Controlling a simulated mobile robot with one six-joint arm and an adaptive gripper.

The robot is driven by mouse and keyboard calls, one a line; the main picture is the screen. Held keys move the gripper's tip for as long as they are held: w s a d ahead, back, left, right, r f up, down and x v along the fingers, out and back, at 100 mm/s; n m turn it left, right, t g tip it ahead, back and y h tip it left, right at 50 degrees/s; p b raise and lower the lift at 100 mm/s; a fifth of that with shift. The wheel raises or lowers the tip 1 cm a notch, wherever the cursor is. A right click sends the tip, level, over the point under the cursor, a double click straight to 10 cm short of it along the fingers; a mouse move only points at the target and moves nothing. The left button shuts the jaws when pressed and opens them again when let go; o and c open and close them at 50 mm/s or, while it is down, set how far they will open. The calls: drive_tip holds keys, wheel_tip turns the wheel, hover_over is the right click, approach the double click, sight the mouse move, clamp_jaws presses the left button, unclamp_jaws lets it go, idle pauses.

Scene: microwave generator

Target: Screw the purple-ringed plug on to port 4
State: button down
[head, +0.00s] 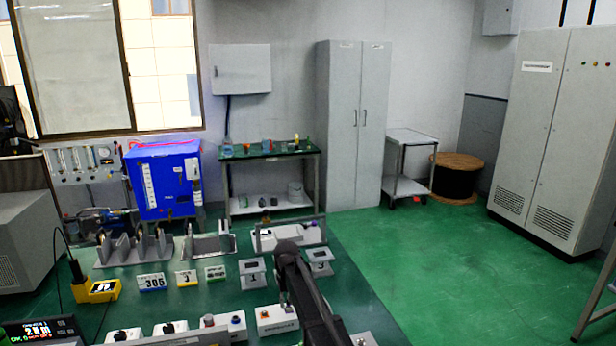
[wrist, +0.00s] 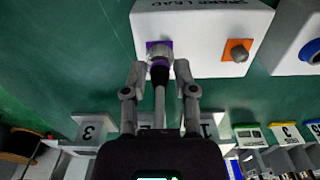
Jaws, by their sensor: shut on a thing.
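The purple-ringed plug (wrist: 160,68) sits between the fingertips of my gripper (wrist: 160,73) in the wrist view. My gripper is shut on it. The plug's grey front end is against a purple square (wrist: 151,45) on the face of a white box (wrist: 199,22), and its light cable runs back between my fingers. The box lettering is upside down and seems to read "SPARE LEAD". In the head view my arm hides the plug, and my gripper is at the white box (head: 278,320). I cannot make out port 4 in either view.
An orange square with a grey fitting (wrist: 237,50) is beside the plug on the same box. A blue-ringed fitting (wrist: 310,50) is on a neighbouring box. Stands numbered 1 (head: 252,275) and 3 (head: 320,268) are on the green bench, with a blue cabinet (head: 165,180) behind.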

drive_tip(key=shift+r, duration=0.2)
drive_tip(key=shift+r+p, duration=0.35)
drive_tip(key=shift+p, duration=0.2)
drive_tip(key=shift+r+p, duration=0.7)
drive_tip(key=shift+r+p, duration=1.7)
drive_tip(key=shift+r, duration=0.05)
drive_tip(key=shift+s+d+f, duration=0.1)
drive_tip(key=shift+s+d, duration=0.25)
drive_tip(key=shift+d, duration=0.4)
drive_tip(key=shift+s+d+f, duration=0.1)
drive_tip(key=shift+s+d, duration=0.25)
drive_tip(key=shift+d, duration=0.4)
drive_tip(key=shift+s+d, duration=0.35)
drive_tip(key=shift+d, duration=0.4)
drive_tip(key=shift+s+d, duration=0.1)
drive_tip(key=shift+d, duration=0.05)
drive_tip(key=shift+s+d+f+b, duration=0.15)
drive_tip(key=shift+s+d, duration=0.15)
drive_tip(key=shift+d, duration=0.4)
drive_tip(key=shift+s+d+b, duration=0.1)
drive_tip(key=shift+s+d, duration=0.25)
drive_tip(key=shift+d, duration=0.35)
drive_tip(key=shift+s+d+f+b, duration=0.15)
drive_tip(key=shift+s+d, duration=0.15)
drive_tip(key=shift+d, duration=0.4)
